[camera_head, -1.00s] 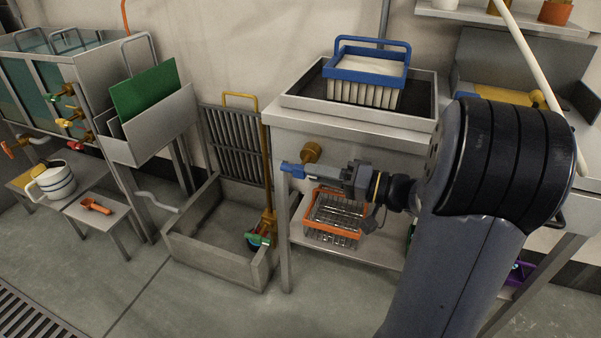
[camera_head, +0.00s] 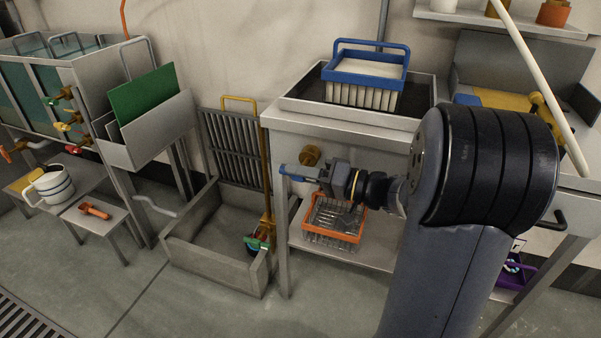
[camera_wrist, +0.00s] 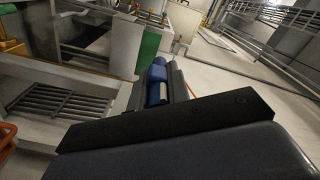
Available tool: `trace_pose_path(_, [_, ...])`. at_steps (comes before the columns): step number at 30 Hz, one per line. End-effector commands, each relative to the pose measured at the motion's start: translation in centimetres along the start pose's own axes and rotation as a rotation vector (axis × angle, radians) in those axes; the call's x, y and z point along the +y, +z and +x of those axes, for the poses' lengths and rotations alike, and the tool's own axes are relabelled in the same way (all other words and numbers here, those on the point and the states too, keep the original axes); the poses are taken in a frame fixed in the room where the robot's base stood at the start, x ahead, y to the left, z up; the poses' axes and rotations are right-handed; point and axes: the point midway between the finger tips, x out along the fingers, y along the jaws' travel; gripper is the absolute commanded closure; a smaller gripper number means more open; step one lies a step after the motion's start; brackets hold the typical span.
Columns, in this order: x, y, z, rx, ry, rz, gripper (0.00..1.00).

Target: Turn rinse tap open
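The rinse tap (camera_head: 309,157) is a brass fitting on the front of the sink bench, with a blue lever handle (camera_head: 291,171). In the head view the blue handle shows at the left end of my gripper (camera_head: 312,176), in front of and just below the brass fitting. In the wrist view the blue handle (camera_wrist: 157,82), with a pale band, lies between the two dark fingers of my gripper (camera_wrist: 158,88). The fingers appear shut on it. The brass fitting is not clearly visible in the wrist view.
An orange wire basket (camera_head: 334,222) stands on the shelf below my gripper. A blue-handled rack (camera_head: 365,68) sits in the sink above. A concrete trough (camera_head: 215,255) lies to the left. Other valves, a jug (camera_head: 52,184) and a green plate (camera_head: 146,92) are farther left.

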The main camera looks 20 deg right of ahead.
Motion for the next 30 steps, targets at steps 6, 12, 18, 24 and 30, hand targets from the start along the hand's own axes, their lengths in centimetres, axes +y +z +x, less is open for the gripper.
trace_pose_path(6, [0.02,0.01,-0.01,0.0,0.0,0.0,1.0])
trace_pose_path(12, [-0.04,-0.03,-0.01,-0.005,0.007,0.0,1.0])
trace_pose_path(18, [-0.26,-0.15,0.0,-0.039,0.057,-0.003,1.0])
trace_pose_path(24, [-0.47,-0.28,0.03,-0.113,0.168,-0.004,1.0])
trace_pose_path(30, [-0.69,-0.41,0.1,-0.216,0.32,-0.004,1.0])
